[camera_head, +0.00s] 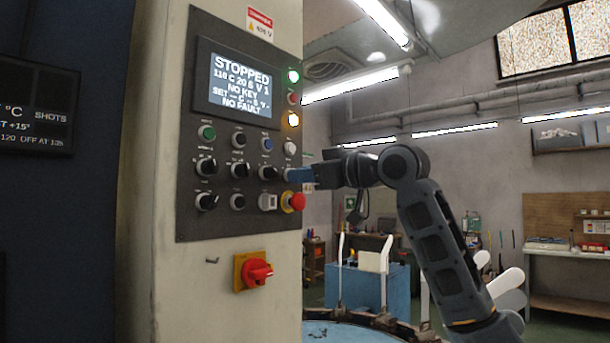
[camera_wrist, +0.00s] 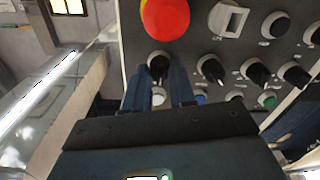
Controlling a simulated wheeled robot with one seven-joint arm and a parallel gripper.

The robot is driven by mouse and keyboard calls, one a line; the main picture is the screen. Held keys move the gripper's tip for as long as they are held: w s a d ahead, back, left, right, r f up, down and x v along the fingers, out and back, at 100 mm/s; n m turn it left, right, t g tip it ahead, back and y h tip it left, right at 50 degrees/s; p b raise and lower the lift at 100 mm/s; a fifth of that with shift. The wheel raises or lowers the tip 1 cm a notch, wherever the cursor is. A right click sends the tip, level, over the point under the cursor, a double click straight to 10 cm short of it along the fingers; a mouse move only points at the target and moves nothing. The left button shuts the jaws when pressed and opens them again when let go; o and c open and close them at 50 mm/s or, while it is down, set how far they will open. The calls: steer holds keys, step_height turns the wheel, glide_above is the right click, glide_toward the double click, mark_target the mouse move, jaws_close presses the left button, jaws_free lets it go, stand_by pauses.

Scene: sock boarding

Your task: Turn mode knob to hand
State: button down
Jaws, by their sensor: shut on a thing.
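The control panel (camera_head: 222,128) is a dark plate on a beige cabinet, with several black knobs. In the wrist view my gripper (camera_wrist: 163,75) is shut on a black knob (camera_wrist: 158,62), with a finger on each side. This knob is hidden by the fingers in the head view. Its label cannot be read, so its name and the position it points to cannot be told.
A neighbouring black knob (camera_head: 268,172) sits close left of my fingers. The screen (camera_head: 238,80) reads STOPPED, NO KEY and NO FAULT. A red rotary switch (camera_head: 257,272) on a yellow plate is lower on the cabinet. Sock forms (camera_head: 378,258) stand on a round carousel below my arm.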

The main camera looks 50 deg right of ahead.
steer(key=shift+n, duration=0.3)
steer(key=shift+n+b, duration=1.85)
steer(key=shift+n, duration=2.15)
steer(key=c, duration=0.9)
jaws_free()
steer(key=shift+c, duration=0.2)
